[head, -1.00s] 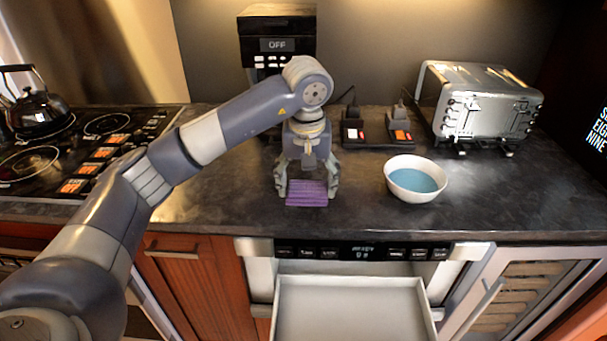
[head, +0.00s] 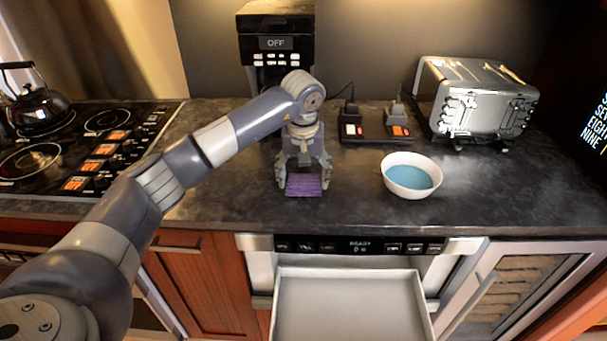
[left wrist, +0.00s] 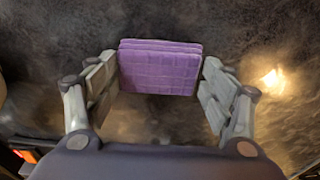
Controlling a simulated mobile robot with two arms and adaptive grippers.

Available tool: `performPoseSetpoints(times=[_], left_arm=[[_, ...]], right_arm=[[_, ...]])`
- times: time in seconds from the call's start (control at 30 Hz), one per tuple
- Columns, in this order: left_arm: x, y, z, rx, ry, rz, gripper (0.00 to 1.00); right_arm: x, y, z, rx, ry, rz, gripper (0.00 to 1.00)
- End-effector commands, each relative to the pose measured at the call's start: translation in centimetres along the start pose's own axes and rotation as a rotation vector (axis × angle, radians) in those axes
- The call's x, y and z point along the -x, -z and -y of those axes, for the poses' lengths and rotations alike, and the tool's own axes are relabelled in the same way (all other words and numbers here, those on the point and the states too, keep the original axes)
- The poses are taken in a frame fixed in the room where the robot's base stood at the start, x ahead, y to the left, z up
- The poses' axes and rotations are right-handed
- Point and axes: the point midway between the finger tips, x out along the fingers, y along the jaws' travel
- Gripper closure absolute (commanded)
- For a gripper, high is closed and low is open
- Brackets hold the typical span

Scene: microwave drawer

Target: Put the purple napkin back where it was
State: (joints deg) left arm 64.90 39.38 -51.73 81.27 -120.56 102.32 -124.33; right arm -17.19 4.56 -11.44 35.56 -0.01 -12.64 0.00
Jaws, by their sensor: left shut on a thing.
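The purple napkin (head: 304,185) is a small folded stack with a purple front, at the dark counter in front of the coffee machine. It also shows in the left wrist view (left wrist: 160,68), between the fingers. My left gripper (head: 304,180) points down and is shut on the napkin, with a finger at each side of it; the same gripper (left wrist: 160,85) shows in the left wrist view. I cannot tell whether the napkin touches the counter. My right gripper is not in view.
A white bowl with blue contents (head: 411,176) stands to the right on the counter (head: 240,209). A silver toaster (head: 478,100), a coffee machine (head: 277,40) and a small switch box (head: 375,127) stand behind. An open drawer (head: 350,305) juts out below. The stove (head: 85,140) is at left.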

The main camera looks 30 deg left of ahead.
Motion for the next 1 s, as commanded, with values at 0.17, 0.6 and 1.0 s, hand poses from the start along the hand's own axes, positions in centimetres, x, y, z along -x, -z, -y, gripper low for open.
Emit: performPoseSetpoints(times=[0.17,0.6,1.0], left_arm=[[-0.3,-0.1,0.0,0.001,0.0,0.0,0.19],[-0.3,-0.1,0.0,0.001,0.0,0.0,0.05],[5.5,0.1,-0.1,0.0,-0.003,-0.005,0.05]], right_arm=[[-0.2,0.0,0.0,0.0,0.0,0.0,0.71],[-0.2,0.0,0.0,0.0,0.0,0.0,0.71],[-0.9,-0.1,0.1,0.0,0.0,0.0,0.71]])
